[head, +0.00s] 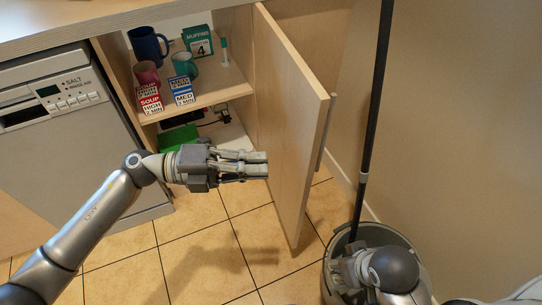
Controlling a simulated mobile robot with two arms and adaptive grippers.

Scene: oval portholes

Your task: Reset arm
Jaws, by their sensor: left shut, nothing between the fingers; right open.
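My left gripper (243,165) is shut and empty. It reaches in from the left in front of the open cupboard, and its fingertips are at or very close to the inner face of the open wooden door (293,110). I cannot tell whether they touch. My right gripper (342,272) is low at the bottom right, over or inside the rim of a grey bucket (413,262). Its fingers are partly hidden by its own wrist.
The cupboard shelf (215,90) holds mugs (148,45), a green muffin box (198,41) and small cartons (181,90). A green item (178,138) lies below. A dishwasher (50,120) stands left. A dark pole (374,110) rises from the bucket. Tiled floor (205,250) is clear.

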